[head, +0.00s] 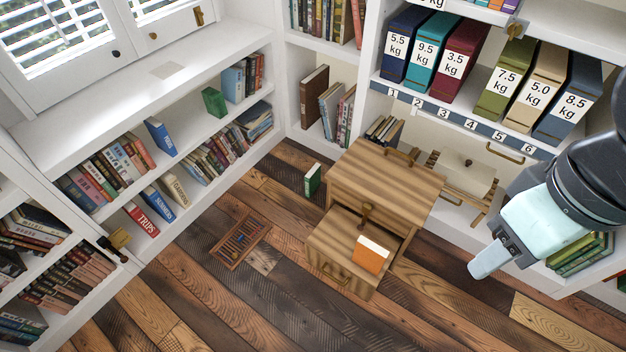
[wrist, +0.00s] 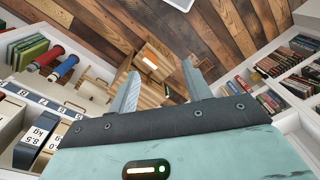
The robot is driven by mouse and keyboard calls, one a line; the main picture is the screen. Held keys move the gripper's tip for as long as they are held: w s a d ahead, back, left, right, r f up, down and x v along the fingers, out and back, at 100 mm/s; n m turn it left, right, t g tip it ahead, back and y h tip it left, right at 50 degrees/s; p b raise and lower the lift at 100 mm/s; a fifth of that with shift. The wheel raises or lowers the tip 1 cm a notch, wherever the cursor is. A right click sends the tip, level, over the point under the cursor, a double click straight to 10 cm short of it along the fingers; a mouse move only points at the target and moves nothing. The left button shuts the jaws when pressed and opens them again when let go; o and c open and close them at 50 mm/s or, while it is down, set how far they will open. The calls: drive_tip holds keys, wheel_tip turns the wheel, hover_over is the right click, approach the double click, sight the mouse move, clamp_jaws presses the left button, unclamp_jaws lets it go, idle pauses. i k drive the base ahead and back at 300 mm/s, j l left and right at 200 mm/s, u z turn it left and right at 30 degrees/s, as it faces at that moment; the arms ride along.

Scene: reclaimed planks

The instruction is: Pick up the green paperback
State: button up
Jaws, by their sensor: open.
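A green book (head: 313,180) with pale page edges stands upright on the plank floor, just left of the wooden drawer cabinet (head: 385,178). Another green book (head: 214,101) stands on the upper board of the left bookcase. I cannot tell from their covers which is the paperback. My gripper (head: 482,265) is in the air at the right, far from both, in front of the right shelves. In the wrist view my gripper (wrist: 160,88) has its two fingers apart with nothing between them. I cannot make out either green book in the wrist view.
The cabinet's open drawer (head: 345,262) holds an orange book (head: 370,254). A slatted wooden piece (head: 240,241) lies on the floor. Weight-labelled binders (head: 463,62) fill the right shelf. Several green books (head: 580,253) lie low at the right. The front floor is clear.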

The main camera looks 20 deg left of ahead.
sight(312, 179)
drive_tip(key=i+j, duration=0.15)
drive_tip(key=j, duration=0.2)
drive_tip(key=i+j, duration=0.1)
drive_tip(key=j, duration=0.3)
drive_tip(key=i+j, duration=0.15)
drive_tip(key=j, duration=0.2)
drive_tip(key=i+j+u, duration=0.1)
drive_tip(key=j, duration=0.25)
drive_tip(key=i+j, duration=0.2)
drive_tip(key=j, duration=0.15)
drive_tip(key=i+j, duration=0.15)
drive_tip(key=j, duration=0.2)
